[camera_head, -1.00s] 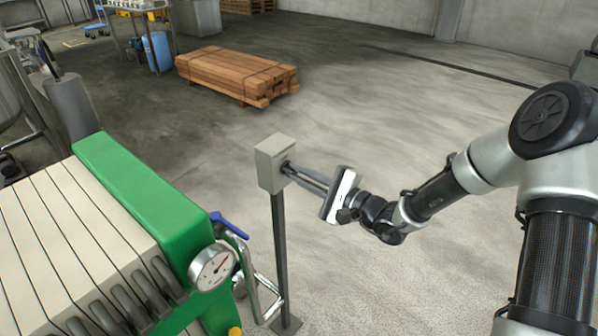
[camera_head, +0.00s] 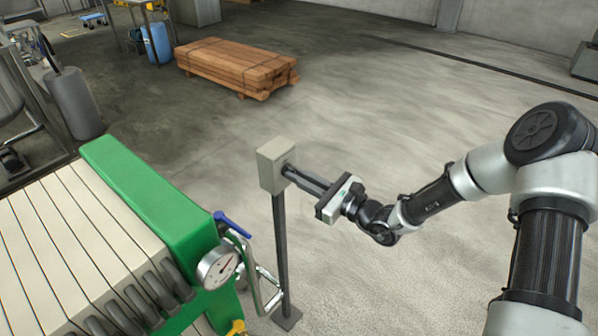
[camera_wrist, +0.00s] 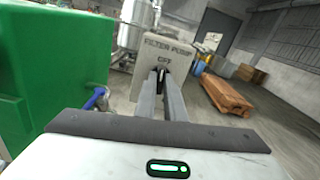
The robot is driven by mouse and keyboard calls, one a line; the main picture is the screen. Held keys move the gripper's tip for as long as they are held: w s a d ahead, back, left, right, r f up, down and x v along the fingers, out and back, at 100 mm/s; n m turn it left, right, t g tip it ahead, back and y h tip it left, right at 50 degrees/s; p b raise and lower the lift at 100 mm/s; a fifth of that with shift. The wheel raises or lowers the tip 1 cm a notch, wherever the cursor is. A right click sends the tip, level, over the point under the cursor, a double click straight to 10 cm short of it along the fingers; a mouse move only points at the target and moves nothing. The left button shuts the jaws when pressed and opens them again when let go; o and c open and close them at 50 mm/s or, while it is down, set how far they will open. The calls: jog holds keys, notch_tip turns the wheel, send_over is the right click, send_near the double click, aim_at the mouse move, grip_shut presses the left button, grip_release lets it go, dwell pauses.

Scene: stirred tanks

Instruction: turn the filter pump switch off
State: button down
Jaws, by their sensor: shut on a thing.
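The filter pump switch box (camera_head: 272,168) is a small beige box on top of a thin dark post. In the wrist view the box (camera_wrist: 150,60) reads "FILTER PUMP", with "OFF" above the dark switch knob (camera_wrist: 161,73). My gripper (camera_head: 289,171) reaches the box's right-hand face, with its two long fingers shut on the knob. In the wrist view the fingers (camera_wrist: 161,80) meet the knob from both sides. They hide most of it, so I cannot tell exactly where it points.
A green filter press (camera_head: 150,200) with pale plates, a pressure gauge (camera_head: 218,268) and a blue-handled valve (camera_head: 232,225) stands close left of the post. A strapped timber stack (camera_head: 236,66) lies farther back. The floor to the right is clear.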

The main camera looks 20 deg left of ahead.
jog(key=shift+m+p, duration=0.3)
jog(key=shift+m, duration=0.7)
jog(key=c, duration=1.8)
grip_release()
jog(key=shift+c, duration=0.2)
jog(key=shift+d, duration=0.1)
jog(key=v, duration=1.7)
jog(key=shift+s, duration=0.2)
